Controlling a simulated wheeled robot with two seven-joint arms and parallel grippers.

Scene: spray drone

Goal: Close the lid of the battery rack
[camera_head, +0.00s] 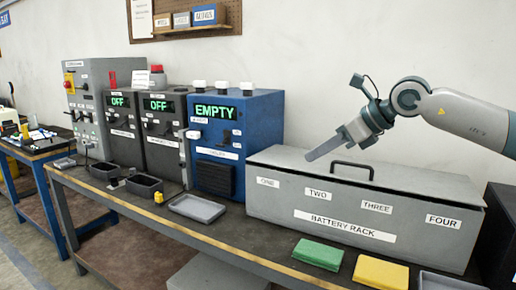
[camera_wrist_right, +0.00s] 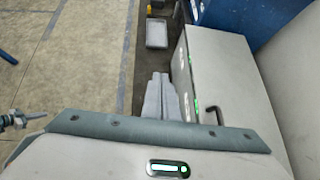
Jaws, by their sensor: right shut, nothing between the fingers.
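The grey battery rack (camera_head: 340,222) is a long box at the right of the bench, labelled ONE to FOUR along its front. Its grey lid (camera_head: 420,184) with a black handle (camera_head: 352,166) lies down over the box. A thin dark line shows under the lid's front edge, and I cannot tell if it is fully seated. My right gripper (camera_head: 312,156) is shut and empty, above the lid's left part, apart from the handle. Its fingers also show in the right wrist view (camera_wrist_right: 162,82). A small teal part at that view's left edge may be my left gripper (camera_wrist_right: 17,119), its jaws unclear.
A blue EMPTY unit (camera_head: 236,140) stands just left of the rack, with two grey OFF units beyond. A grey tray (camera_head: 197,208), a green sponge (camera_head: 318,253) and a yellow sponge (camera_head: 381,272) lie in front. The wall is close behind the rack.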

